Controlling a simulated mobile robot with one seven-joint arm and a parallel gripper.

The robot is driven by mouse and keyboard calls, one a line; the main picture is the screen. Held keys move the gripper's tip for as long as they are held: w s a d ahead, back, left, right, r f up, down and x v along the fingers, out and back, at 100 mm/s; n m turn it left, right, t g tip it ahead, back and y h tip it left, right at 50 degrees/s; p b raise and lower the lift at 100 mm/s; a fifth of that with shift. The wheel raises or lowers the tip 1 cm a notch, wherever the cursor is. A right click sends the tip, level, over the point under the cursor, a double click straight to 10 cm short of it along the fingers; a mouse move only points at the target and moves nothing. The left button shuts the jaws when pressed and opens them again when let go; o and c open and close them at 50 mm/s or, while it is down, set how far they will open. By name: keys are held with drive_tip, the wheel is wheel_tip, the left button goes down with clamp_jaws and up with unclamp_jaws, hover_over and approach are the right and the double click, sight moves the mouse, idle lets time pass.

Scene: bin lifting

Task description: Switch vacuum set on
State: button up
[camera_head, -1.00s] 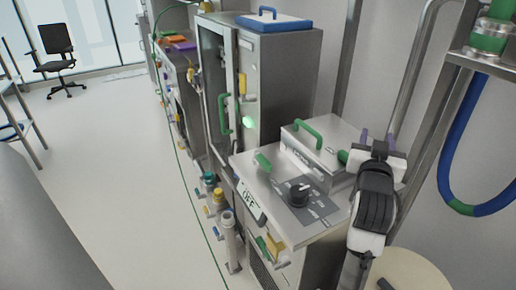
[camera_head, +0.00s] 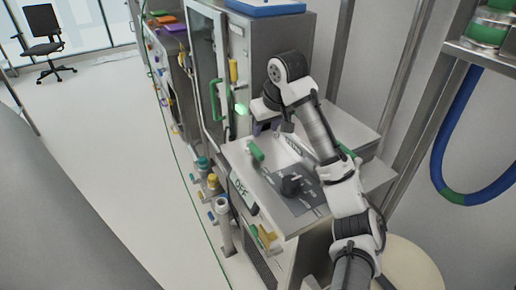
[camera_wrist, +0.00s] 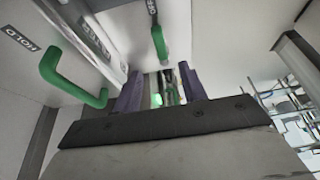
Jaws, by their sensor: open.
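The vacuum set is the steel box cabinet in the middle of the head view, with a sloped top (camera_head: 265,205). A sign reading OFF (camera_head: 242,195) is on its front edge, facing left. A black round knob (camera_head: 291,185) stands on a dark grey labelled panel. A short green lever (camera_head: 256,150) is at the top's far left edge. My gripper (camera_head: 266,128) is above the back of the top, near the green lever and apart from the knob. Its purple fingers (camera_wrist: 161,85) are open and empty in the wrist view.
A tall steel cabinet (camera_head: 270,60) with a green door handle (camera_head: 213,98) stands just behind my gripper. Metal posts (camera_head: 415,75) and a blue hose (camera_head: 448,130) are on the right. A green handle (camera_wrist: 68,65) beside the word HOLD shows in the wrist view. Open floor lies left.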

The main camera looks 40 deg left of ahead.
sight(258, 150)
drive_tip(key=p+x, duration=0.2)
drive_tip(key=x, duration=1)
drive_tip(key=shift+w+a+f+p, duration=0.15)
drive_tip(key=shift+f+p, duration=0.05)
drive_tip(key=shift+p, duration=0.1)
clamp_jaws()
